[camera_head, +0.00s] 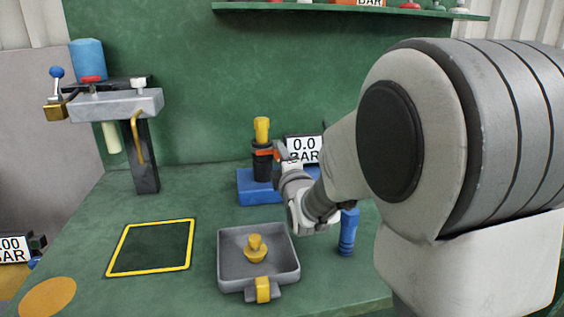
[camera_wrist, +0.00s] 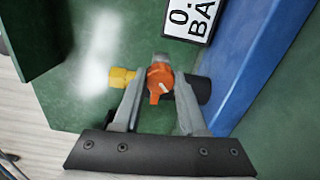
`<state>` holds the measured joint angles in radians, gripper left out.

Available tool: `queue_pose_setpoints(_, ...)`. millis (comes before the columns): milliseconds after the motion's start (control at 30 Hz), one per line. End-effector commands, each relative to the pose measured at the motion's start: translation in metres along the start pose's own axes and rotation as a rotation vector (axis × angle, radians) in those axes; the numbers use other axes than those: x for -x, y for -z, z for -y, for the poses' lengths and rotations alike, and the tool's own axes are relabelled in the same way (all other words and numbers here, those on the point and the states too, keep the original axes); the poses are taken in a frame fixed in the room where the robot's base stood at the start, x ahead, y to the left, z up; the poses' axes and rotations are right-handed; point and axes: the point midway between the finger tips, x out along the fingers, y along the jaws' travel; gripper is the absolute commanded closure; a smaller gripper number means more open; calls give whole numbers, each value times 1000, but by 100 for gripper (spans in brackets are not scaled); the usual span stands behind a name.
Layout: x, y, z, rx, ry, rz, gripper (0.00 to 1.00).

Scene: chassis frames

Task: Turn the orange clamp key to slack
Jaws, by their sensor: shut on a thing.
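The orange clamp key (camera_wrist: 159,76) shows in the wrist view between my gripper's (camera_wrist: 161,66) two grey fingers, which are closed on it. A pale mark or edge shows on its face. In the head view my gripper (camera_head: 281,152) reaches the right side of a black upright fitting (camera_head: 262,168) with a yellow top (camera_head: 262,129). An orange band (camera_head: 263,152) shows on this fitting. The fitting stands on a blue block (camera_head: 250,188). In the head view my gripper and wrist hide most of the key and part of the block.
A gauge sign (camera_head: 304,145) reading "0.0 BAR" stands just behind my gripper. A grey tray (camera_head: 228,272) holding a yellow knob (camera_head: 255,249) lies in front. A blue cylinder (camera_head: 348,232) stands close to my wrist. A yellow-framed square (camera_head: 150,247) and clear green bench lie left.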

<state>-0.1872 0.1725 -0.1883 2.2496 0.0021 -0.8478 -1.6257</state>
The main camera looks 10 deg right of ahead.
Motion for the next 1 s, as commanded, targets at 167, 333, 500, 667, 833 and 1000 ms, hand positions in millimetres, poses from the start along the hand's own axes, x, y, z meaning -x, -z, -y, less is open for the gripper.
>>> queue_pose_setpoints(167, 0, 0, -1, 22, -3, 0, 100)
queue_pose_setpoints(333, 0, 0, -2, 24, -3, 0, 100)
queue_pose_setpoints(500, -1, 0, -2, 24, -3, 0, 100)
queue_pose_setpoints(667, 0, 0, -1, 23, -3, 0, 35)
queue_pose_setpoints(833, 0, 0, -1, 23, -2, 0, 29)
queue_pose_setpoints(1000, 0, 0, 0, 23, -1, 0, 29)
